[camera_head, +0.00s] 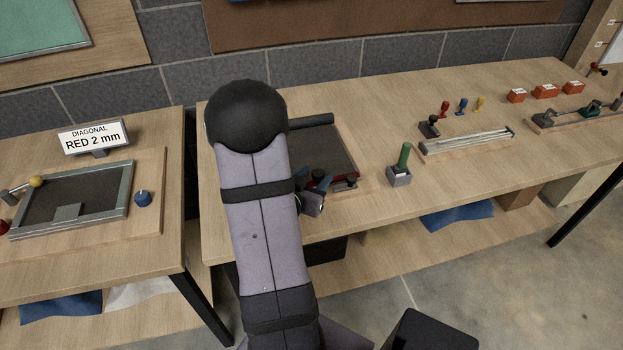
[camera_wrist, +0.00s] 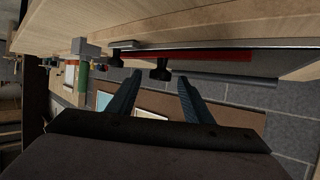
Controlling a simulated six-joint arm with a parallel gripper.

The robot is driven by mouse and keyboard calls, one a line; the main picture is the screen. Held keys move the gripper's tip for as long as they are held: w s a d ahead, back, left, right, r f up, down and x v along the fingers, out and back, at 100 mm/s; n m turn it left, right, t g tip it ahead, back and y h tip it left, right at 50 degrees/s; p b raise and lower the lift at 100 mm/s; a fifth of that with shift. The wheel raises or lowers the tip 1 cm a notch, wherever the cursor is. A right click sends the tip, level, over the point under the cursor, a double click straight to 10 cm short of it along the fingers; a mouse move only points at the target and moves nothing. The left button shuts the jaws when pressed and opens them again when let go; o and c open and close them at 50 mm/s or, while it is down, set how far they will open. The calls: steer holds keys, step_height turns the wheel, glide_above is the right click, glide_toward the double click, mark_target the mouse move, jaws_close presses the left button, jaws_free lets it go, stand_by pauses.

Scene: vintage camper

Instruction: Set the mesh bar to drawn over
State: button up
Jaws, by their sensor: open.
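A dark mesh panel (camera_head: 325,148) lies on a wooden board on the middle bench, partly hidden by my arm. A dark roller (camera_head: 311,120) runs along its back edge. A red strip with dark knobs (camera_head: 340,186) is at its front edge; I take this for the mesh bar, but cannot be sure. In the wrist view the red strip (camera_wrist: 210,57) shows beside a black knob (camera_wrist: 160,72). My gripper (camera_head: 313,182) is at this front edge. Its blue fingers are apart in the wrist view (camera_wrist: 160,80), with the knob appearing between or just beyond their tips. Contact cannot be told.
A green-handled block (camera_head: 401,166) stands to the right on the bench. A rail fixture (camera_head: 465,143) and several small coloured pieces are further right. The left bench holds a framed tray (camera_head: 125,190) and a sign (camera_head: 92,136). Bare bench lies around the green handle.

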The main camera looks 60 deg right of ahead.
steer(key=shift+a+r, duration=0.1)
steer(key=p+v, duration=0.1)
steer(key=p, duration=0.1)
steer(key=p+v, duration=0.1)
steer(key=p, duration=0.1)
steer(key=shift+a+r+p, duration=0.2)
steer(key=shift+r+p, duration=0.15)
steer(key=shift+p, duration=0.05)
steer(key=p+v, duration=0.4)
steer(key=p, duration=0.3)
steer(key=shift+a+f, duration=0.1)
steer(key=shift+a, duration=0.2)
steer(key=shift+s, duration=0.1)
